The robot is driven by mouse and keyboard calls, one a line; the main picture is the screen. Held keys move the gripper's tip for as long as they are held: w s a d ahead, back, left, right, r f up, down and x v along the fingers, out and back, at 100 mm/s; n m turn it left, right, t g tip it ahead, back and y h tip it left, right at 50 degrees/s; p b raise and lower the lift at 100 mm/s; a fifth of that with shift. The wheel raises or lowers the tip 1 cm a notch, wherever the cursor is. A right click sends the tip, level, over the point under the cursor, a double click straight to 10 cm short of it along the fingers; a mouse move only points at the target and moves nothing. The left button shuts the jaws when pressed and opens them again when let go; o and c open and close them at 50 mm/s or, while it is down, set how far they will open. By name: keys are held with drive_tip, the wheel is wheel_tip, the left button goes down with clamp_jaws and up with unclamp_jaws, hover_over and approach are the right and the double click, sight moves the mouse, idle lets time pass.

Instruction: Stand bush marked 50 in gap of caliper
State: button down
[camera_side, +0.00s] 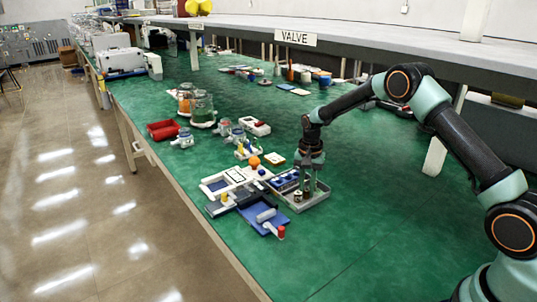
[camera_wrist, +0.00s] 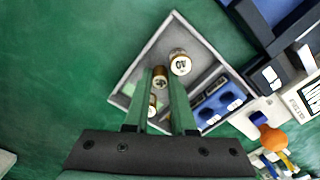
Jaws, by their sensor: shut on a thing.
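My gripper (camera_side: 309,186) is low over the grey tray (camera_side: 318,199), its two green fingers pointing down. In the wrist view my gripper (camera_wrist: 161,76) is shut on a small brass-coloured bush (camera_wrist: 160,80) between the fingertips; its mark is not clearly readable. A bush with a white face that seems to read 40 (camera_wrist: 180,64) stands beside the fingertips in the tray. Another bush (camera_wrist: 152,104) lies nearer the tray's lower corner, partly hidden by a finger. What looks like the caliper, with dark and white parts (camera_wrist: 271,76), is right of the tray.
A blue tray with a red-capped part (camera_side: 281,232) is in front. Jars (camera_side: 202,108) and a red bin (camera_side: 163,130) stand farther back. Green bench is clear at front right.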

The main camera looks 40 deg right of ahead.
drive_tip(key=c, duration=1)
unclamp_jaws()
drive_tip(key=shift+r, duration=0.1)
wheel_tip(320, 180, up, 12)
wheel_tip(320, 180, up, 8)
drive_tip(key=f+n+t, duration=0.1)
drive_tip(key=n, duration=0.2)
hover_over(307, 190)
drive_tip(key=s+a, duration=0.3)
drive_tip(key=s, duration=0.1)
drive_tip(key=s+a+r+n+t, duration=0.1)
drive_tip(key=s+n, duration=0.1)
drive_tip(key=s, duration=0.4)
drive_tip(key=s+a+r+n+t, duration=0.2)
drive_tip(key=s+n, duration=0.1)
drive_tip(key=s, duration=0.3)
drive_tip(key=s+a+r+n+t, duration=0.1)
drive_tip(key=s+a+n, duration=0.1)
drive_tip(key=s, duration=0.4)
drive_tip(key=shift+s+a+r+n+t, duration=0.2)
drive_tip(key=shift+s+n+t, duration=0.15)
drive_tip(key=shift+n, duration=0.25)
